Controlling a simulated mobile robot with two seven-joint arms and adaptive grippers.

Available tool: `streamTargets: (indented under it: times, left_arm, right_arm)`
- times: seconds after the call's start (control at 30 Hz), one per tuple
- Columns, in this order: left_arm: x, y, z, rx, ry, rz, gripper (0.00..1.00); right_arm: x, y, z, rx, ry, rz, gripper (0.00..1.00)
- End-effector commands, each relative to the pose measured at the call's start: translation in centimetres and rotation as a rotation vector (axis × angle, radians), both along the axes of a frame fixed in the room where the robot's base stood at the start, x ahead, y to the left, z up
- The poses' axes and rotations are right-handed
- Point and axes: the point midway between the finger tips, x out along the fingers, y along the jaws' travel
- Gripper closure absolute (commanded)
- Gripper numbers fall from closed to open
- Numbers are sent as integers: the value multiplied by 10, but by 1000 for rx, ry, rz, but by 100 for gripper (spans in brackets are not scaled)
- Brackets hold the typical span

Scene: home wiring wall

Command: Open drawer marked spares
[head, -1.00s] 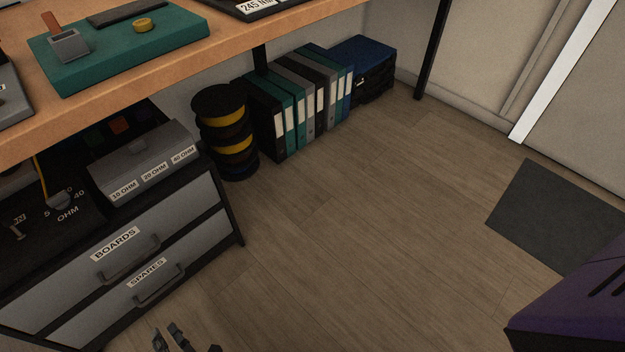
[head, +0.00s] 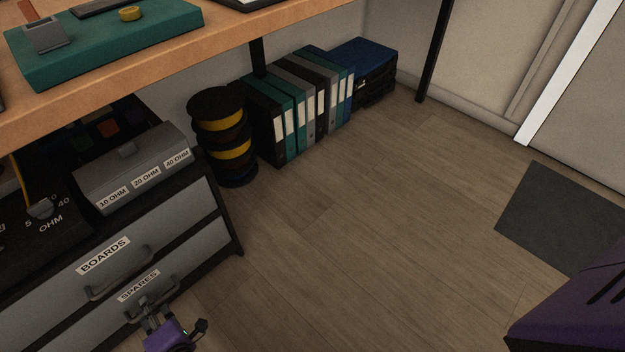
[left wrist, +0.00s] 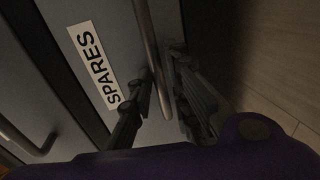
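The drawer marked SPARES (head: 190,262) is the lower grey drawer of the cabinet at the left in the head view, and it looks shut. Its bar handle (left wrist: 151,50) runs between the fingers of my left gripper (left wrist: 162,88) in the left wrist view. The fingers are apart, one on each side of the handle, with gaps showing. In the head view my left gripper (head: 149,306) is at the handle, covering part of it. The SPARES label (left wrist: 95,62) is beside the fingers. My right gripper is not in view.
The BOARDS drawer (head: 65,288) is directly above and shut. A grey resistor box (head: 135,168) sits on the cabinet under the wooden bench (head: 225,32). Cable spools (head: 222,135) and binders (head: 295,105) stand further back. The floor (head: 370,230) to the right is clear.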

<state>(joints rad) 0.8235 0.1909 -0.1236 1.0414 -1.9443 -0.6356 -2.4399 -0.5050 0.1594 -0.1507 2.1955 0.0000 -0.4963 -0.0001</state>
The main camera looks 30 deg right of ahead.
Motion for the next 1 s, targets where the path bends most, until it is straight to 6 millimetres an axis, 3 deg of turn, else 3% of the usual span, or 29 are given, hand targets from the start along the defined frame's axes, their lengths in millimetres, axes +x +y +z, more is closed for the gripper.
streamTargets:
  times: [0.07, 0.23, 0.67, 0.87, 1.0]
  left_arm:
    - [0, 0, 0, 0, 0, 0, 83]
    - [-1, 0, 0, 0, 0, 0, 100]
    - [-3, -1, 0, -1, 1, 0, 100]
    - [-21, -6, 1, -1, 2, 0, 100]
    - [-47, -13, 2, -1, 2, 0, 100]
  right_arm:
    - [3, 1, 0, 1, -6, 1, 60]
    - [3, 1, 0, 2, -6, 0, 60]
    - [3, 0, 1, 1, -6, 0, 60]
    - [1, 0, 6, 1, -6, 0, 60]
    - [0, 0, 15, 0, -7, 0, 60]
